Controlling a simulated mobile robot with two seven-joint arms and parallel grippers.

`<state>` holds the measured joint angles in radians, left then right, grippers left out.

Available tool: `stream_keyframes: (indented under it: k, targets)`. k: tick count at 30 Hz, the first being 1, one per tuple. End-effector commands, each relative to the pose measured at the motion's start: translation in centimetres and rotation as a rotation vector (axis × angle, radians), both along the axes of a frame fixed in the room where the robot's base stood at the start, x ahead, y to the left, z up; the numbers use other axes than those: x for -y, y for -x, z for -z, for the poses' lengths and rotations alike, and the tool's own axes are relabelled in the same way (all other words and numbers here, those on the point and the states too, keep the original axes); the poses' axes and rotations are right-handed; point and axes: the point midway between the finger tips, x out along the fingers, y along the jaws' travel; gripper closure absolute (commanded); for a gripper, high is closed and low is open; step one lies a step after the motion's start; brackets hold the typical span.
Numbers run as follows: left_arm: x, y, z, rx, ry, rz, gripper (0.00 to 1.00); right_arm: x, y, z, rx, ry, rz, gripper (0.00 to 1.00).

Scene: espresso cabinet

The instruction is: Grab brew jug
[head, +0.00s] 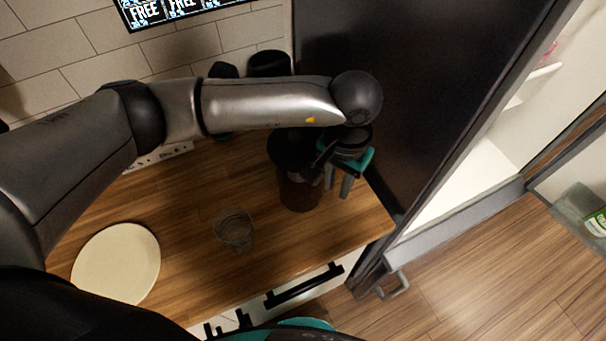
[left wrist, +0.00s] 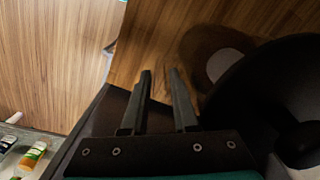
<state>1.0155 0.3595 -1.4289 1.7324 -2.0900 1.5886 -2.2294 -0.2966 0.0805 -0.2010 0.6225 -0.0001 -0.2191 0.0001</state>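The brew jug (head: 299,194) appears as a dark brownish see-through vessel on the wooden counter, below my left arm. A black round part (head: 290,150) shows above it; I cannot tell whether it belongs to the jug or a brewer. My left gripper (head: 338,186) points down just right of the jug. In the left wrist view its two fingers (left wrist: 159,73) are apart with nothing between them. There, a large black round part (left wrist: 265,85) lies right of the fingers, close to them. My right gripper is not in view.
A clear glass (head: 234,229) and a round cream board (head: 116,263) stand on the counter (head: 190,215). A tall dark panel (head: 375,60) rises close behind and right of my gripper. An open lit cabinet (head: 470,190) is farther right. Dark items (head: 268,64) stand by the tiled wall.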

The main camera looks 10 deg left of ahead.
Motion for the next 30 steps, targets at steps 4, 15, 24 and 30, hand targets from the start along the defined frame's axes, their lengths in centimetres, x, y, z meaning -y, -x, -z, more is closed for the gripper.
stream_keyframes:
  k: [4,15,24,30]
  targets:
    - [0.02,-0.01,0.60,0.002,0.001,0.002,0.72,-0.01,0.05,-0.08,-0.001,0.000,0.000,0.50]
    - [0.01,-0.04,0.54,0.002,0.001,0.001,0.96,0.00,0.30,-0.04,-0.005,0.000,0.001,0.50]
    - [0.00,-0.05,0.50,0.002,0.000,0.001,1.00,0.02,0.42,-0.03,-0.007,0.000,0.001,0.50]
    - [0.00,-0.07,0.48,0.002,0.000,0.000,1.00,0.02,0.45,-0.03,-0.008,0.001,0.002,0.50]
